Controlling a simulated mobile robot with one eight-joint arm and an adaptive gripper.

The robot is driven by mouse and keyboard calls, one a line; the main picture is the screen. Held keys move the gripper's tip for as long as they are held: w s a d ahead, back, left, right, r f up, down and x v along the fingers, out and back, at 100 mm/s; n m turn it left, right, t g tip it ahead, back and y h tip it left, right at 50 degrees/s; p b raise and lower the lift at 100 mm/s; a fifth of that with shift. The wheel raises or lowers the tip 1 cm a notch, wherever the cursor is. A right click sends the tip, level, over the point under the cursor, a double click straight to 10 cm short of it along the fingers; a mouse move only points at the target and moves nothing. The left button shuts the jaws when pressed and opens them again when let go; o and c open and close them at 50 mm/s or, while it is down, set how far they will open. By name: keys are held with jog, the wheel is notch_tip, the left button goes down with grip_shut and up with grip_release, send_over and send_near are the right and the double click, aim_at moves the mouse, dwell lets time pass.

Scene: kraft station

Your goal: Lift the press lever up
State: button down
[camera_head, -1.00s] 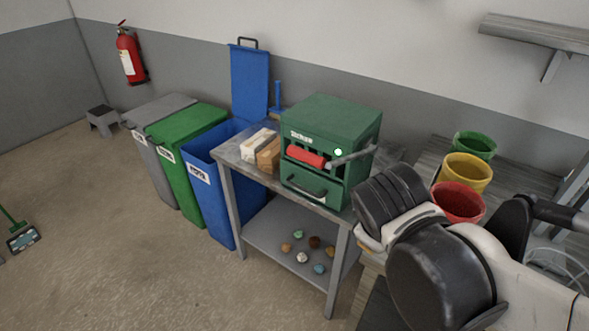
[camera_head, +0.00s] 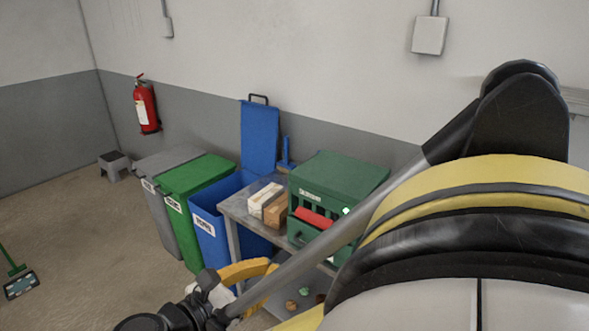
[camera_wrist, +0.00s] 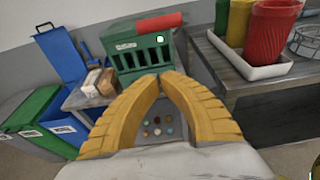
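The green press (camera_head: 338,172) stands on a grey metal table. Its lever has a red handle (camera_head: 314,217), seen across the press's front in the head view. My arm hides the right part of the press and the lever's side bar. In the wrist view the press (camera_wrist: 142,58) is straight ahead, with the red handle (camera_wrist: 158,22) across its upper front. My gripper (camera_wrist: 161,79) has yellow fingers whose tips come together with nothing seen between them. It is in front of the press, apart from the handle.
Grey, green and blue bins (camera_head: 219,220) stand left of the table (camera_head: 232,205). Pale and brown blocks (camera_head: 265,200) lie beside the press. In the wrist view, coloured cups (camera_wrist: 268,35) stand in a white tray on a bench at right. Small round items lie on the lower shelf.

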jog(key=shift+s+r, duration=0.1)
jog(key=shift+s, duration=0.05)
jog(key=w+d+r+b, duration=0.1)
jog(key=w+d+b, duration=0.2)
jog(key=w+d, duration=0.4)
jog(key=shift+w+b, duration=0.4)
jog(key=shift+w, duration=0.65)
jog(key=shift+d+r, duration=0.1)
